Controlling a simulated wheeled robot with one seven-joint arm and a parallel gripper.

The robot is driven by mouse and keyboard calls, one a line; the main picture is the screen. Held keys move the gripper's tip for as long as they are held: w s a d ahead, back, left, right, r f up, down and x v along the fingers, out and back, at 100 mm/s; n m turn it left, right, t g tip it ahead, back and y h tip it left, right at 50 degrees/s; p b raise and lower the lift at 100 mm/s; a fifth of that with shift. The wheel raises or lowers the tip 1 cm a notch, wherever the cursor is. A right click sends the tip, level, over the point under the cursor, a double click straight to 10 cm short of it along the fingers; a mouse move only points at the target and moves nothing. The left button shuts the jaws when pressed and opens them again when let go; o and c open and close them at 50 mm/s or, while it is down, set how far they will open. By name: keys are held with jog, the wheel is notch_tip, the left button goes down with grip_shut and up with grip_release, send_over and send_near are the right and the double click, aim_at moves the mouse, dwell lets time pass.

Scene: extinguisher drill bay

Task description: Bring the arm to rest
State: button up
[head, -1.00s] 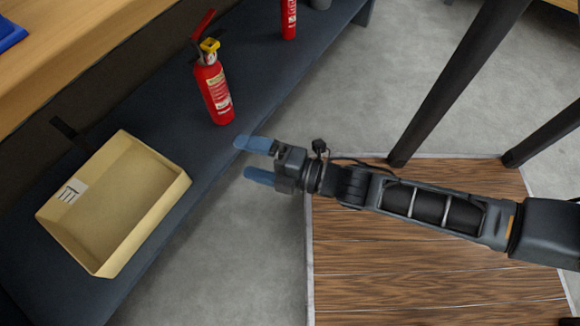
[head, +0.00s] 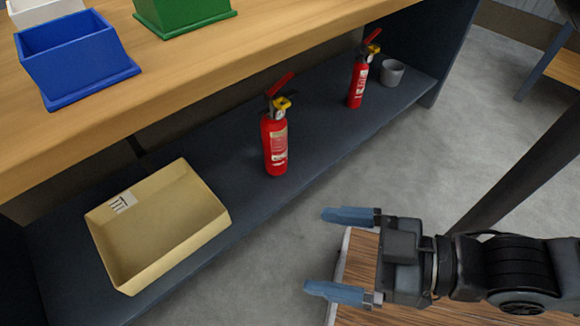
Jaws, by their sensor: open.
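My gripper (head: 334,253) is at the lower right of the head view, with its two blue fingers spread apart and nothing between them. It hangs over the floor in front of the low dark shelf, touching nothing that I can see. My arm (head: 500,268) reaches in from the right edge. A red fire extinguisher (head: 275,142) with a yellow collar stands upright on the shelf, up and left of my gripper. A second red extinguisher (head: 357,82) stands upright farther back on the same shelf.
A tan open box (head: 190,245) sits on the shelf (head: 325,135) at the left, seemingly empty. A grey cup (head: 392,73) stands by the far extinguisher. Blue (head: 72,60) and green (head: 185,15) bins are on the wooden bench (head: 190,75) above. Grey floor (head: 440,125) is open at right.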

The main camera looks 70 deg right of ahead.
notch_tip(320, 180, up, 32)
jog(key=p, duration=3.2)
jog(key=shift+r, duration=0.2)
